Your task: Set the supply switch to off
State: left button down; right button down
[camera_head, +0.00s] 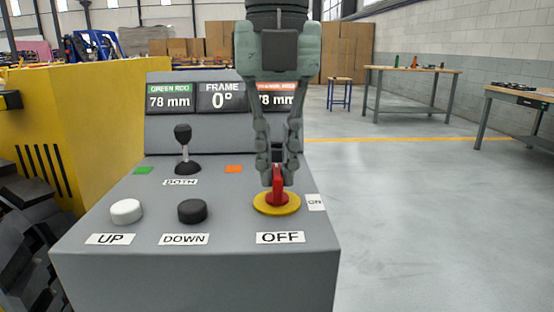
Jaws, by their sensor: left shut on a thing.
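The supply switch is a red handle (278,196) on a round yellow plate (262,207), at the right of a grey control console (110,262). An OFF label (280,238) lies in front of it and an ON label (315,202) to its right. My left gripper (278,178) comes down from above and is shut on the red handle. The fingers hide part of the handle. What shows of it seems to run front to back, roughly in line with OFF, but its exact angle is hard to tell. My right gripper is not in view.
A black joystick (183,150), a white UP button (126,212) and a black DOWN button (192,211) stand left of the switch. Displays (170,98) rise behind. A yellow machine body (85,130) borders the left. Open floor (430,230) lies right, with workbenches (410,70) beyond.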

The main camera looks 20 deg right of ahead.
aim_at(277, 170)
pick_arm(q)
jog(key=c, duration=1.6)
grip_release()
notch_tip(277, 170, up, 12)
